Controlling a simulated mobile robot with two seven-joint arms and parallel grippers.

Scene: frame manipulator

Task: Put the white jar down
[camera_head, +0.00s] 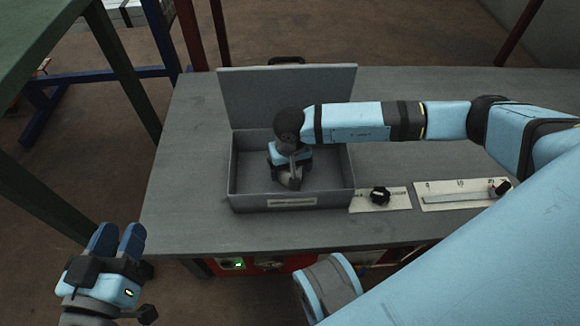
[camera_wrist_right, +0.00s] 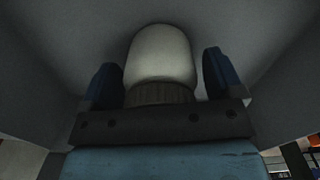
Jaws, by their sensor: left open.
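The white jar (camera_head: 290,180) is inside the open grey box, low between its walls. My right gripper (camera_head: 289,165) reaches down into the box from above, with its fingers on either side of the jar. In the right wrist view the pale rounded jar (camera_wrist_right: 161,55), with its ribbed darker band, sits between the two dark blue fingers (camera_wrist_right: 160,80). Whether the jar touches the box floor cannot be made out. My left gripper (camera_head: 117,240) is open and empty, left of the table's front edge.
The grey box (camera_head: 240,192) stands on the grey table (camera_head: 190,215), its lid (camera_head: 290,95) raised at the back. A panel with a black knob (camera_head: 380,196) and a slider panel (camera_head: 460,197) lie to its right. The table left of the box is clear.

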